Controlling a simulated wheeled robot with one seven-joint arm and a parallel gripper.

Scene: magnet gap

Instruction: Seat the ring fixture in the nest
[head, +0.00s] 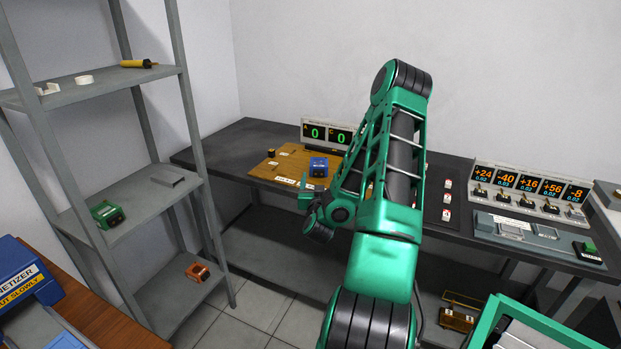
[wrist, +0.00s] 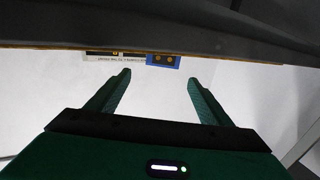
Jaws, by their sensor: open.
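I cannot tell for certain which object is the ring fixture, and no nest is clearly identifiable. A green block (head: 107,213) sits on the middle shelf at left, and an orange one (head: 198,271) on the low shelf. My gripper (head: 306,194) is in front of the board's near edge, partly hidden by my arm. In the wrist view its fingers (wrist: 158,80) are wide apart with nothing between them.
Two green-digit displays reading 0 (head: 327,133) stand behind the board. A row of orange-digit displays (head: 530,184) stands at the bench's right, with trays (head: 515,231) in front. A blue magnetizer (head: 22,275) is at lower left. The bench edge crosses the wrist view's top.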

